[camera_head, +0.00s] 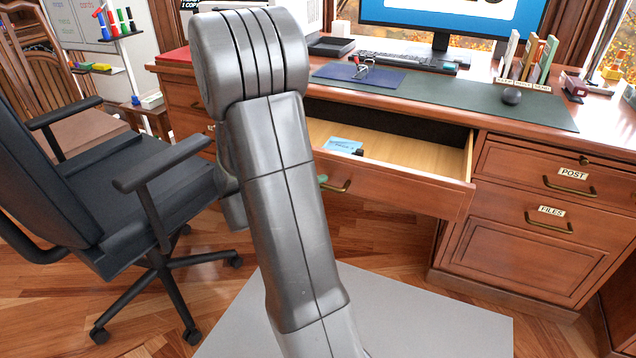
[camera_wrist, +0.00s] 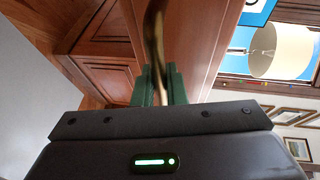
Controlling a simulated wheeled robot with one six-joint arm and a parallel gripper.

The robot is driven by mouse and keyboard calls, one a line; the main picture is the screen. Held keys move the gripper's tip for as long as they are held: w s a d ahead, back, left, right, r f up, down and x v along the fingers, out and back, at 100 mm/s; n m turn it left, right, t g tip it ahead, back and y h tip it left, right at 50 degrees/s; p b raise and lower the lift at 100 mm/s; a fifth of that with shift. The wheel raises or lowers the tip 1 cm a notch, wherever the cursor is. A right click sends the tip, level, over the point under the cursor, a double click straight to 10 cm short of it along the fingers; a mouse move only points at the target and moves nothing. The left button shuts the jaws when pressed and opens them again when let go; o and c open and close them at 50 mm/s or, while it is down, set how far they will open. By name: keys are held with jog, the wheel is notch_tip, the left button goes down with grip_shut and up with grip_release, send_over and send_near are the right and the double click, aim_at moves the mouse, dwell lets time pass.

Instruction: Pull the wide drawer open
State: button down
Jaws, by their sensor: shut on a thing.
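The wide drawer (camera_head: 400,186) under the desk top stands partly open in the head view. Its pale inside shows, with a light blue item (camera_head: 343,145) and a small dark thing in it. Its brass handle (camera_head: 338,187) is partly hidden behind my arm. In the wrist view the handle (camera_wrist: 154,40) runs between the green fingers of my gripper (camera_wrist: 158,86), which is shut on it. In the head view only a bit of green fingertip shows at the handle; my arm hides the rest and the drawer's left part.
A black office chair (camera_head: 100,190) stands left, its armrest close to my arm. The desk top (camera_head: 460,105) holds a keyboard, monitor, mouse and books. Drawers labelled POST (camera_head: 570,186) and FILES (camera_head: 550,226) are shut at right. Wooden floor shows below the open drawer.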

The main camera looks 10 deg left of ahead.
jog(key=c, duration=1.5)
grip_release()
jog(key=shift+r, duration=0.1)
jog(key=p+v, duration=0.3)
jog(key=v, duration=1.1)
jog(key=shift+w+d, duration=0.1)
jog(key=b+x, duration=0.3)
jog(key=x, duration=1)
jog(key=shift+w+d, duration=0.25)
